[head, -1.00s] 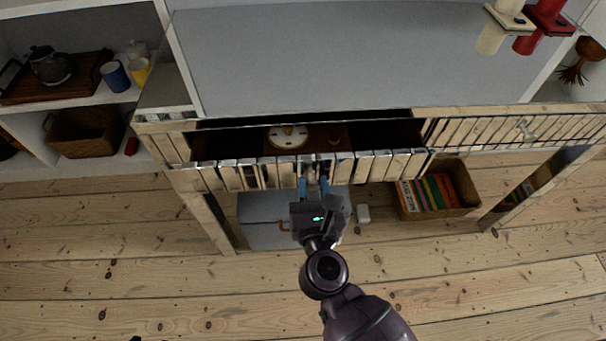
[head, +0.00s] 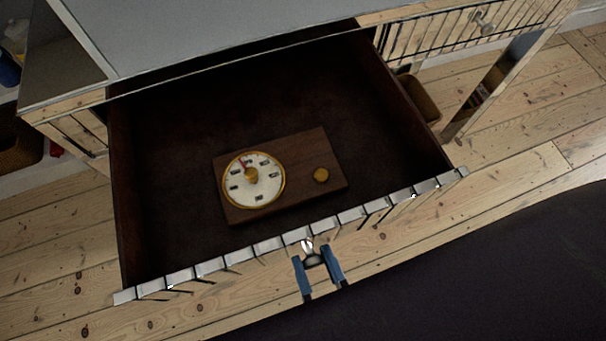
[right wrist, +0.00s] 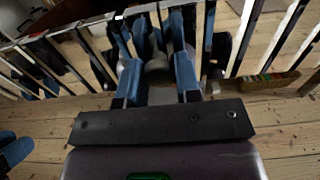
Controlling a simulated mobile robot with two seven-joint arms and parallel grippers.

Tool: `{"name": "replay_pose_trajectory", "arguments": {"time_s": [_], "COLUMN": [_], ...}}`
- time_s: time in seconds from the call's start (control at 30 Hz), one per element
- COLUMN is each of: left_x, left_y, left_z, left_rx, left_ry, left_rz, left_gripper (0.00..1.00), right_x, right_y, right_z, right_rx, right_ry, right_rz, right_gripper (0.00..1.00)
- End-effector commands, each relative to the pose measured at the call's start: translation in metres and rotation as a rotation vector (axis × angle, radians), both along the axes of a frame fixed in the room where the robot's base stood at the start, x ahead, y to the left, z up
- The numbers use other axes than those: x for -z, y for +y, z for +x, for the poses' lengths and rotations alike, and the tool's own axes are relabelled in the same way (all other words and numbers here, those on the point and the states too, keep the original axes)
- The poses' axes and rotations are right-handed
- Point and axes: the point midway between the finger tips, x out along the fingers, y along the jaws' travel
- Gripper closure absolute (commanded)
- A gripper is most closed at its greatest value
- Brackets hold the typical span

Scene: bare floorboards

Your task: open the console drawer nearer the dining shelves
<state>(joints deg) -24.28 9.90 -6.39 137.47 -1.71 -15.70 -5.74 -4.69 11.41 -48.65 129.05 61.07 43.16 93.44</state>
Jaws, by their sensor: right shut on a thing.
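The console drawer nearer the shelves (head: 270,95) is pulled far out, and its dark interior shows in the head view. Its slatted front (head: 240,256) faces me. My right gripper (head: 316,266) is at the middle of that front, its blue fingers shut on the drawer's knob (head: 312,254). The right wrist view shows the blue fingers (right wrist: 158,78) around the rounded knob, against the slats. A wooden block with a round white dial (head: 254,182) and a small brass knob lies inside the drawer.
The other console drawer (head: 465,32), at the right, is closed. The grey console top (head: 190,30) lies behind. Shelves with a blue cup (head: 8,68) stand at the far left. A basket (head: 420,98) sits below the console. Floorboards show in front.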

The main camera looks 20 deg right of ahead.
Motion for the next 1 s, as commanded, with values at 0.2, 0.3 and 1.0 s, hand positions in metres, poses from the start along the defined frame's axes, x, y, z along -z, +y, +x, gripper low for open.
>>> {"name": "replay_pose_trajectory", "arguments": {"time_s": [0.2, 0.3, 1.0], "left_x": [0.0008, 0.0007, 0.0009], "left_y": [0.0006, 0.0005, 0.0008], "left_z": [-0.0005, -0.0005, -0.0007], "left_rx": [-0.003, -0.004, -0.006], "left_ry": [-0.006, -0.006, -0.005], "left_rz": [-0.004, -0.005, -0.005], "left_gripper": [0.57, 0.57, 0.57], "right_x": [0.0002, 0.0000, 0.0002], "right_y": [0.0000, -0.0001, 0.0001], "right_z": [-0.0108, -0.0116, -0.0113], "right_rx": [0.000, 0.000, 0.000], "right_ry": [0.000, -0.001, 0.000], "right_rz": [-0.001, -0.002, -0.001], "right_gripper": [1.00, 1.00, 0.44]}}
